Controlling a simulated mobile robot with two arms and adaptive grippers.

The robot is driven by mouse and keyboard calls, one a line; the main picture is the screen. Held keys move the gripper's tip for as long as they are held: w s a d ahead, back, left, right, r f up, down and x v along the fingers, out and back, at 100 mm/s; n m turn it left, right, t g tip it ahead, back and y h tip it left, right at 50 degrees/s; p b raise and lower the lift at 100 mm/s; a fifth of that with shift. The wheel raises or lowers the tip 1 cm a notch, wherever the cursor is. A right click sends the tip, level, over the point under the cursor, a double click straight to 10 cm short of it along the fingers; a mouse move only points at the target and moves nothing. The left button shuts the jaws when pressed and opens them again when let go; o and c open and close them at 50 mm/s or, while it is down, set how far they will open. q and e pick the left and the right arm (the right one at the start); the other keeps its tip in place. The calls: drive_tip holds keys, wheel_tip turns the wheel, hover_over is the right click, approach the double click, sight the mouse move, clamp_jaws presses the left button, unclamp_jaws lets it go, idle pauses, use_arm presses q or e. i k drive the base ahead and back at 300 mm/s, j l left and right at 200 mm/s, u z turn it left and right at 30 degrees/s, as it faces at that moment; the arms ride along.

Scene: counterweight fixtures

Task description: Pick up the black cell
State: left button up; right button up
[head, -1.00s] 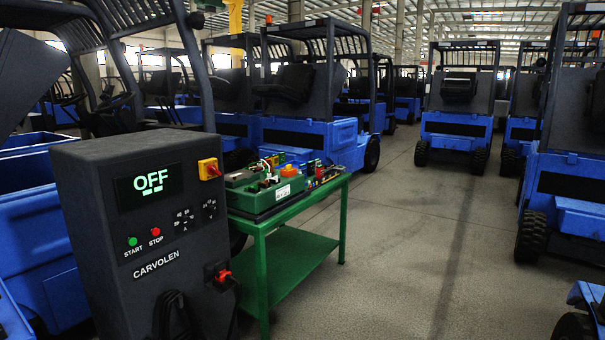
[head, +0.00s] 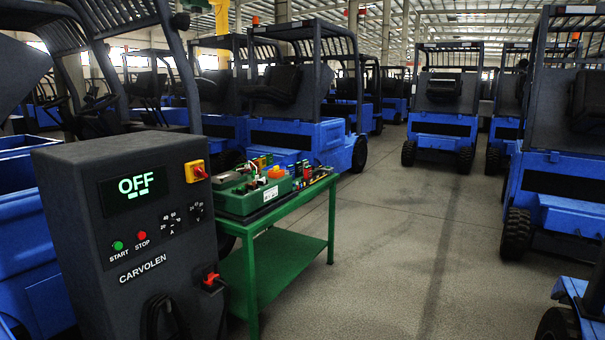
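I cannot make out a black cell for certain in the head view. A green table (head: 262,281) stands left of centre with a green case (head: 245,201) and several small coloured items on its top. Among them are dark pieces too small to identify. A dark charger cabinet (head: 88,233) marked CARVOLEN stands in front of the table at the left, its display reading OFF. Neither of my grippers is in view.
Blue forklifts stand behind the table and along both sides, one close at the right (head: 560,188). A red plug (head: 212,279) sits on the cabinet's side. The grey floor (head: 395,250) between table and right-hand forklifts is clear.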

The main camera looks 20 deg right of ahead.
sight(299, 165)
drive_tip(key=i+l+z, duration=0.45)
drive_tip(key=i+z, duration=0.15)
drive_tip(key=i, duration=0.15)
drive_tip(key=i+l+z, duration=0.1)
drive_tip(key=i+z, duration=0.4)
drive_tip(key=i, duration=1.5)
drive_tip(key=i+u, duration=0.2)
drive_tip(key=i, duration=0.2)
drive_tip(key=i+l+u, duration=0.15)
drive_tip(key=i, duration=0.3)
drive_tip(key=i+l+u, duration=0.2)
drive_tip(key=i, duration=0.2)
drive_tip(key=i+l+u, duration=0.15)
drive_tip(key=i, duration=0.25)
